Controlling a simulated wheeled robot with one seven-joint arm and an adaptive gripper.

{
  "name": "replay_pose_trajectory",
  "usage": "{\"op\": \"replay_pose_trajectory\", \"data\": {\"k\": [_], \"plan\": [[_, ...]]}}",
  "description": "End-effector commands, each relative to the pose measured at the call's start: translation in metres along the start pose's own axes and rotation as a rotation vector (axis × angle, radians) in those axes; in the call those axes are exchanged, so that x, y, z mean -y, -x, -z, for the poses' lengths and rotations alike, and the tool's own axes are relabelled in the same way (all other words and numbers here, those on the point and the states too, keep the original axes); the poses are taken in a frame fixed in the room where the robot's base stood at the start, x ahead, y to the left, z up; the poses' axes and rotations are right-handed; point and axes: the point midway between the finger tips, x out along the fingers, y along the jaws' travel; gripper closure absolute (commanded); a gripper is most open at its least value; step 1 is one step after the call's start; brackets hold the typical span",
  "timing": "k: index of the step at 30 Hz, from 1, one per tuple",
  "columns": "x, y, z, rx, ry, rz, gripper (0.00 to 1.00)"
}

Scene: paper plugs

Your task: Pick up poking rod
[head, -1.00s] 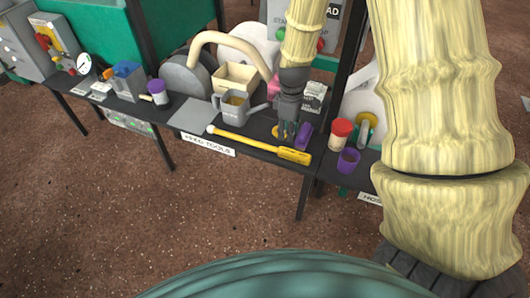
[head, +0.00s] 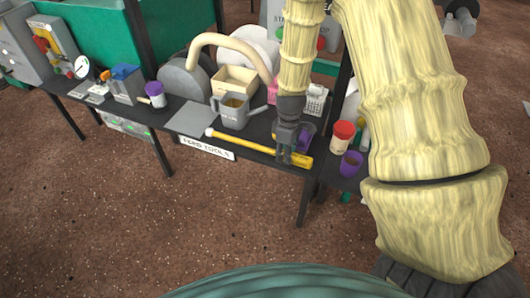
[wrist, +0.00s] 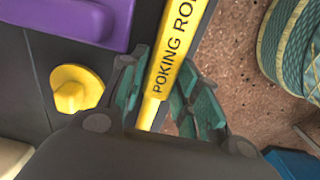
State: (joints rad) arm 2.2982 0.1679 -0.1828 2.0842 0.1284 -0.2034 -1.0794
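The poking rod (head: 249,144) is a long yellow rod with a pale knob at its left end and a thick handle at its right. It lies along the front edge of the dark table. In the wrist view its labelled yellow handle (wrist: 176,52) runs between the teal fingers of my gripper (wrist: 165,100). My gripper (head: 287,158) is over the handle in the head view. The fingers stand apart on both sides of the rod, with a gap visible on the right side. The rod's far part is hidden under the gripper body in the wrist view.
A purple object (wrist: 85,18) and a yellow knob (wrist: 76,90) lie left of the rod in the wrist view. A grey watering can (head: 232,110) stands behind the rod. A red-lidded jar (head: 342,135) and purple cup (head: 351,164) stand to the right.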

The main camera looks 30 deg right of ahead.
Motion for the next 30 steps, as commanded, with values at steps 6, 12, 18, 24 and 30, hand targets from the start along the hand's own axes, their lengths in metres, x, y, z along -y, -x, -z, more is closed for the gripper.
{"op": "replay_pose_trajectory", "data": {"k": [6,12,18,24,30], "plan": [[0.0,-0.01,0.0,0.0,-0.002,0.0,0.68],[0.0,-0.01,0.0,0.0,-0.001,0.0,0.82],[0.0,-0.009,0.0,0.0,-0.001,0.0,0.97],[0.0,-0.007,0.0,0.0,-0.001,0.0,0.97],[0.0,0.013,0.001,-0.002,0.0,-0.002,0.97]]}}
